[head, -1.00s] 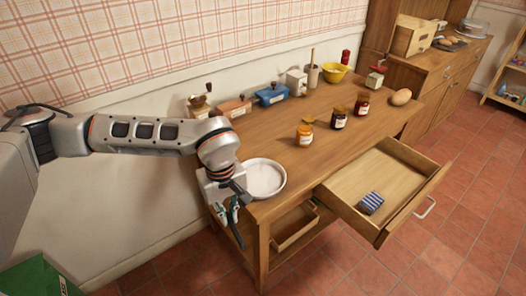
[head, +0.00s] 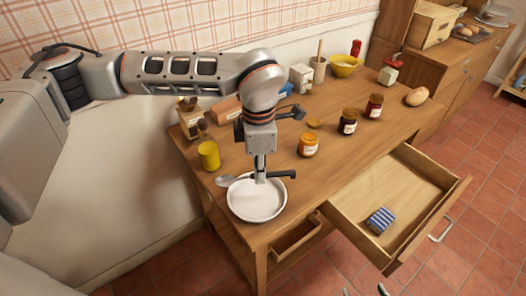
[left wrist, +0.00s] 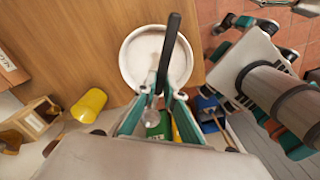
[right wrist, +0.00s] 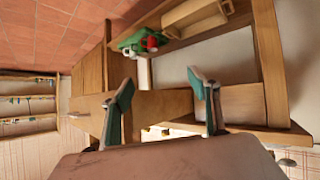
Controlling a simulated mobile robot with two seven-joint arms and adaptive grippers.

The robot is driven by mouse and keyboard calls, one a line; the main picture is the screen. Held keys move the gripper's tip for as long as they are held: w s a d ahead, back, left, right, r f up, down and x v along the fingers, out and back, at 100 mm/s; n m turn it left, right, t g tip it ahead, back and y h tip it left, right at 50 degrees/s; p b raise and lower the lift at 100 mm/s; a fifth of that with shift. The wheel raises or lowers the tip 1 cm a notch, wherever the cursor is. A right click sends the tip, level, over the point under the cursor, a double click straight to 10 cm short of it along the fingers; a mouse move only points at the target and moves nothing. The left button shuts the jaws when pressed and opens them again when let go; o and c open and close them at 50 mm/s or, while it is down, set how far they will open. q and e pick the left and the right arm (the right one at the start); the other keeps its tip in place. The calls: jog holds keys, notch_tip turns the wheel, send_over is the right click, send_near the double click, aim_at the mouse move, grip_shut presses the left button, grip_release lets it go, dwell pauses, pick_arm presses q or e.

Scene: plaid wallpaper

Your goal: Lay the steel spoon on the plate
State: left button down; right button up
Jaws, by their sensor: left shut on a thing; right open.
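The white plate (head: 257,207) sits at the near left corner of the wooden table. My left gripper (head: 261,178) points down over the plate's far part and is shut on the steel spoon (head: 284,174). The spoon lies roughly level across the plate, its black handle to the right and its silver bowl at the left rim. In the left wrist view, the spoon's black handle (left wrist: 171,45) crosses over the plate (left wrist: 132,62). I cannot tell whether the spoon touches the plate. My right gripper (right wrist: 163,105) is open and empty in the right wrist view.
A yellow cup (head: 208,155) stands left of the plate. Several jars, including an orange one (head: 308,146), stand to the right. The tabletop between plate and drawer is clear.

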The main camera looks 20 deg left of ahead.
aim_at(260, 198)
pick_arm(q)
jog(key=shift+w, duration=0.35)
jog(key=shift+f, duration=0.35)
jog(key=shift+f+b, duration=0.3)
jog(key=shift+b, duration=0.1)
notch_tip(260, 198, down, 4)
jog(key=shift+r+b, duration=0.2)
jog(key=shift+b, duration=0.9)
jog(key=shift+f+b, duration=0.4)
jog(key=shift+f, duration=0.3)
pick_arm(e)
jog(key=f, duration=0.1)
jog(key=d+f, duration=0.1)
jog(key=f, duration=0.1)
jog(key=shift+w+f+h, duration=0.15)
jog(key=shift+f+h, duration=0.15)
